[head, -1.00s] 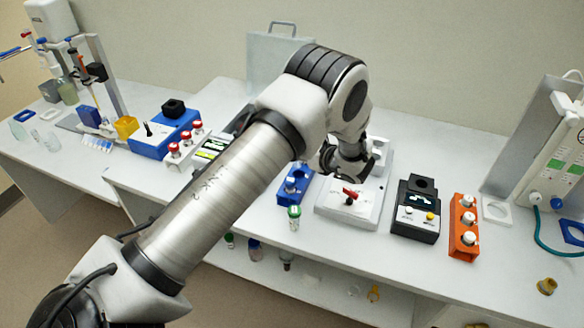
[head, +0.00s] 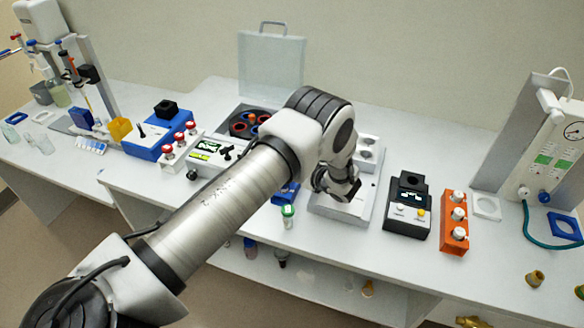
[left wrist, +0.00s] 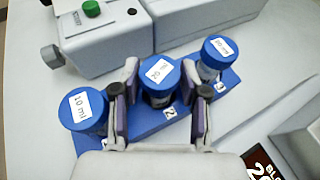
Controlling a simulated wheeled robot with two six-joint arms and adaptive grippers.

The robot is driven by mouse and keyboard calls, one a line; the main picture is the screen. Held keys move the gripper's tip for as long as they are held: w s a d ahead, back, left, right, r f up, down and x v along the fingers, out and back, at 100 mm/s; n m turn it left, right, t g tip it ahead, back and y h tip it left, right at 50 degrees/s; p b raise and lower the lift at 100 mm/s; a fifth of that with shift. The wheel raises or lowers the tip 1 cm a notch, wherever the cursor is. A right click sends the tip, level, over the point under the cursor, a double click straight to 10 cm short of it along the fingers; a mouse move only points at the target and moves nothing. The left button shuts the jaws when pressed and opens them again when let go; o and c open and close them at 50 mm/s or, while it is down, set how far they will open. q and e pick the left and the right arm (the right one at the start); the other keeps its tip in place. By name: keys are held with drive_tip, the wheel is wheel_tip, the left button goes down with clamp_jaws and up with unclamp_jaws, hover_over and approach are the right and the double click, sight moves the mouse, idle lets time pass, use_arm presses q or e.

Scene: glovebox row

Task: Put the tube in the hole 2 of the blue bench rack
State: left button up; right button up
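The blue bench rack (left wrist: 130,142) shows in the left wrist view with three blue-capped tubes. The middle tube (left wrist: 160,72) stands at the place marked 2, its cap about level with the others. Tubes with labelled caps stand on either side of it (left wrist: 85,105) (left wrist: 219,50). My left gripper (left wrist: 160,90) has one finger on each side of the middle tube, close to its cap; whether the pads touch it I cannot tell. In the head view my left gripper (head: 341,187) is low near the white device, and my forearm hides part of the blue rack (head: 286,194). My right gripper is not in view.
In the wrist view, a grey-white box with a green knob (left wrist: 91,8) is close behind the rack.

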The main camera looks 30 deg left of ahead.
use_arm(q)
drive_tip(key=shift+d+r, duration=0.1)
drive_tip(key=shift+r, duration=0.15)
drive_tip(key=b+v, duration=0.3)
drive_tip(key=v, duration=0.8)
drive_tip(key=shift+d+r, duration=0.15)
drive_tip(key=shift+d, duration=0.1)
drive_tip(key=shift+s+d+r, duration=0.1)
drive_tip(key=shift+d+r, duration=0.05)
drive_tip(key=shift+d, duration=0.05)
drive_tip(key=shift+a, duration=0.1)
